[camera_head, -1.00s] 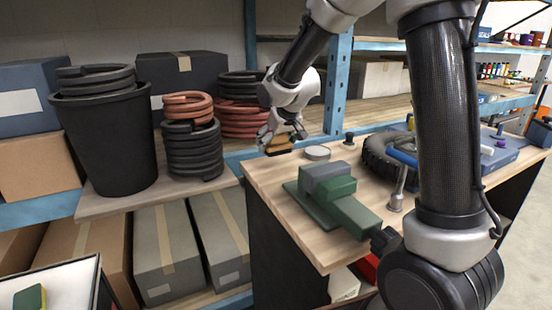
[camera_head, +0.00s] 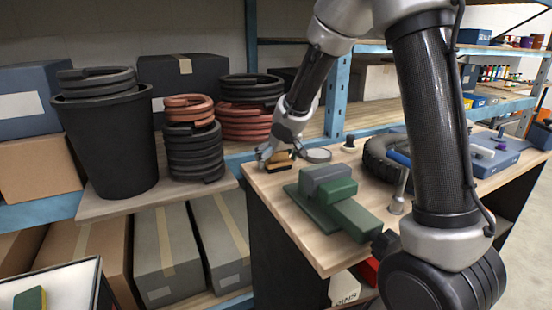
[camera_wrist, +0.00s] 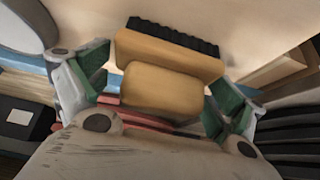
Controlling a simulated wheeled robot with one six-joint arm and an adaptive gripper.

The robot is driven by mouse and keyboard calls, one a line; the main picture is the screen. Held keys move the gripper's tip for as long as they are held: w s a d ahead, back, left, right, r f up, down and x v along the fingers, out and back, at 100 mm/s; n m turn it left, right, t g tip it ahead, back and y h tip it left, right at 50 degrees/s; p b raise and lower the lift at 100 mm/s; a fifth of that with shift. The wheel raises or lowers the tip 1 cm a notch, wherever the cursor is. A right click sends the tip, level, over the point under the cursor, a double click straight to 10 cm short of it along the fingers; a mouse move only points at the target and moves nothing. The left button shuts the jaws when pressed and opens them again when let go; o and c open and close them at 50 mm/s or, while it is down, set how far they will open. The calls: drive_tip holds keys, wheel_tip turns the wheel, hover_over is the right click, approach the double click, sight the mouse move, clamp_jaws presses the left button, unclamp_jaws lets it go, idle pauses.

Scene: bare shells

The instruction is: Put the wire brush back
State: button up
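The wire brush (camera_head: 280,162) has a tan wooden body, a block-shaped grip and dark bristles. It is at the far left corner of the wooden workbench (camera_head: 300,238), bristles down, and seems to rest on the top. My gripper (camera_head: 274,154) is low over it. In the wrist view, the brush's grip block (camera_wrist: 162,90) lies between my gripper's green-padded fingers (camera_wrist: 162,85). A narrow gap shows beside the block on each side, so the fingers look open around it. The bristles' contact with the bench is hard to see.
A grey round disc (camera_head: 317,155) lies just right of the brush. A green and grey vise-like block (camera_head: 340,200) is nearer on the bench, with a black tyre (camera_head: 378,165) behind. Shelves with coiled hoses (camera_head: 195,150) and a black bucket (camera_head: 108,145) stand left.

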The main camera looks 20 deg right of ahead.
drive_tip(key=shift+r, duration=0.1)
idle(0.3)
drive_tip(key=shift+s+d+r, duration=0.15)
drive_tip(key=shift+s+r, duration=0.05)
drive_tip(key=shift+r, duration=0.3)
drive_tip(key=a+v, duration=0.1)
drive_tip(key=v, duration=0.9)
drive_tip(key=shift+m+g+h, duration=0.4)
drive_tip(key=shift+m+h, duration=0.2)
drive_tip(key=shift+m, duration=0.1)
drive_tip(key=s+d+r, duration=0.1)
drive_tip(key=s+d, duration=0.2)
drive_tip(key=s, duration=0.2)
drive_tip(key=s+d+r, duration=0.2)
drive_tip(key=s+d, duration=0.2)
drive_tip(key=s, duration=0.1)
drive_tip(key=s+d+r, duration=0.2)
drive_tip(key=s+d, duration=0.1)
drive_tip(key=s, duration=0.2)
drive_tip(key=shift+s+d, duration=0.1)
drive_tip(key=shift+d, duration=0.3)
drive_tip(key=s+d+f+g, duration=0.1)
drive_tip(key=s+d, duration=0.2)
drive_tip(key=s, duration=1.2)
drive_tip(key=shift+d+m, duration=0.35)
drive_tip(key=shift+m, duration=0.05)
